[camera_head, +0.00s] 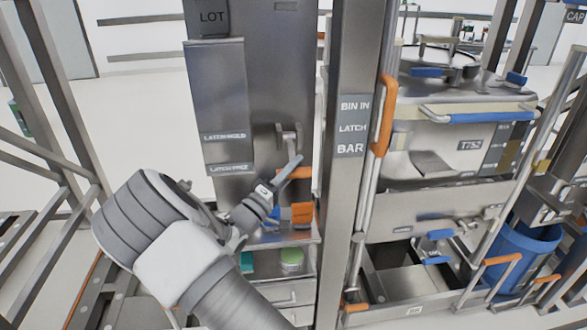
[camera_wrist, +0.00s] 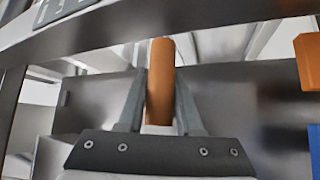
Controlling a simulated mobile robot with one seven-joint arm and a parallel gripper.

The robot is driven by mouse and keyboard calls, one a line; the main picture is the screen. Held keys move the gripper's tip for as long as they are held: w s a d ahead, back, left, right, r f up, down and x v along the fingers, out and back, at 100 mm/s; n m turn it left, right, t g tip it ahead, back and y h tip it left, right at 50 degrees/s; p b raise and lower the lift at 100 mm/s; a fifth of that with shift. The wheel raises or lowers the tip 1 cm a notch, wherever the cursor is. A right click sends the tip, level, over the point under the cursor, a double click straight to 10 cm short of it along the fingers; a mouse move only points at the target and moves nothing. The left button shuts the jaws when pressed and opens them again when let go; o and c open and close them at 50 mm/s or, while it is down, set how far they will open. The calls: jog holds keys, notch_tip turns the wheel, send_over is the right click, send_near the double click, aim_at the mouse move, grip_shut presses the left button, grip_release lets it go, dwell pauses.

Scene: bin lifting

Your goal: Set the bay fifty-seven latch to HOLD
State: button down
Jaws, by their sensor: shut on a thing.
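An orange latch handle (camera_head: 298,174) sits below a metal bracket (camera_head: 289,138) on the grey upright panel in the head view. My gripper (camera_head: 288,168) is shut on this handle. In the wrist view the orange handle (camera_wrist: 160,70) stands upright between the two fingers of my gripper (camera_wrist: 160,95). Left of the latch, a plate (camera_head: 217,95) carries the words LATCH HOLD and, lower down, what looks like LATCH FREE. I cannot read a bay number fifty-seven. My fingers partly hide the handle in the head view.
A post with the sign BIN IN LATCH BAR (camera_head: 352,125) stands right of the latch. Beyond it are an orange vertical handle (camera_head: 384,115), a metal bin (camera_head: 430,160) and a blue tub (camera_head: 525,252). A shelf below the latch holds orange and green items.

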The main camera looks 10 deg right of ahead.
aim_at(294, 152)
jog(key=r+n+y+p, duration=0.1)
jog(key=p, duration=0.1)
jog(key=r+n+p, duration=0.1)
jog(key=r+p, duration=0.1)
jog(key=shift+s+g+y+p, duration=0.3)
jog(key=shift+s+y, duration=0.1)
notch_tip(294, 152, up, 2)
jog(key=n+g+y+p, duration=0.1)
jog(key=n+p, duration=0.1)
jog(key=p, duration=0.1)
jog(key=shift+s, duration=0.1)
jog(key=shift+r+n+g+y+p, duration=0.5)
jog(key=shift+r+n+y+p, duration=0.15)
jog(key=shift+p, duration=0.35)
jog(key=shift+w+r+n+g+y+p, duration=0.35)
jog(key=shift+r+n+g, duration=0.2)
jog(key=shift+n, duration=0.1)
jog(key=shift+w+r, duration=0.15)
jog(key=shift+r, duration=0.3)
jog(key=c, duration=0.6)
grip_release()
